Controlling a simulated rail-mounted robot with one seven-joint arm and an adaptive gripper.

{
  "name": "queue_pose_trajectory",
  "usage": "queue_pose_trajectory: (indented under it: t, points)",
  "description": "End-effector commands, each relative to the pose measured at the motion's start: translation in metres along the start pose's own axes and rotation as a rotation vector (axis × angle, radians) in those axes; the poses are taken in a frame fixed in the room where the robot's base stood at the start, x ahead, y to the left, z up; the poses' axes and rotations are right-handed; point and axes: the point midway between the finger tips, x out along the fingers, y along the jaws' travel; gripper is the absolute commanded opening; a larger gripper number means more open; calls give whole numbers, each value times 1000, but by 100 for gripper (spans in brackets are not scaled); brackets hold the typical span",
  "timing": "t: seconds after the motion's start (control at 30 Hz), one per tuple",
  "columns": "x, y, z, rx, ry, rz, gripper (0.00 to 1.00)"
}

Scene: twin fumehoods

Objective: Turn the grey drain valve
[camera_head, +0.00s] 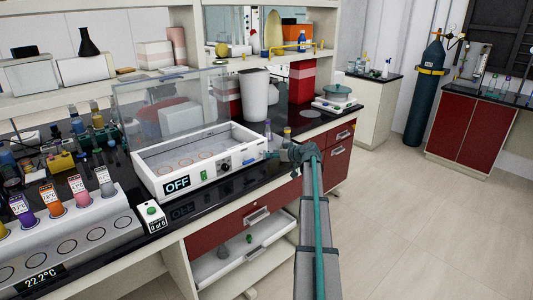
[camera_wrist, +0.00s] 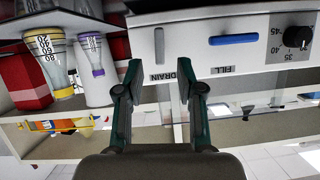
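The white water bath (camera_head: 160,172) stands on the black bench with an "OFF" display on its front. In the wrist view, the grey drain valve (camera_wrist: 159,46) is a short upright bar beside the "DRAIN" label. The blue fill valve (camera_wrist: 234,40) lies crosswise to its right above the "FILL" label; it also shows in the head view (camera_head: 250,162). My gripper (camera_wrist: 158,76) is open, its two dark green fingers apart. The grey valve appears between and just beyond the fingertips; I cannot tell any contact. In the head view, my gripper (camera_head: 273,154) is at the bath's right front end and hides the grey valve.
The bath's black dial (camera_wrist: 297,37) is right of the blue valve. Two flasks, one yellow-banded (camera_wrist: 50,57) and one purple-banded (camera_wrist: 92,52), show left of my gripper. An open drawer (camera_head: 240,262) juts out below the bench. The floor to the right is clear.

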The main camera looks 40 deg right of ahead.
Motion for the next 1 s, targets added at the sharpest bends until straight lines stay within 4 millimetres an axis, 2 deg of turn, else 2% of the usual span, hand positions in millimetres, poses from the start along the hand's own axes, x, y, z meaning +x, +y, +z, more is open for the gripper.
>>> queue_pose_trajectory:
  t: [0.1, 0.3, 0.47, 0.73, 0.93, 0.97, 1.0]
  points:
    - [21, 1, -3, 0, -1, -1, 38]
    - [44, 0, -2, -1, -1, -1, 38]
    - [51, 0, -1, -1, 0, 0, 38]
    - [52, 0, 0, 0, 0, 0, 38]
    - [52, 0, 0, 0, -1, 0, 4]
    - [52, 0, 0, 0, 0, 0, 0]
    - [52, 0, 0, 0, 0, 0, 0]
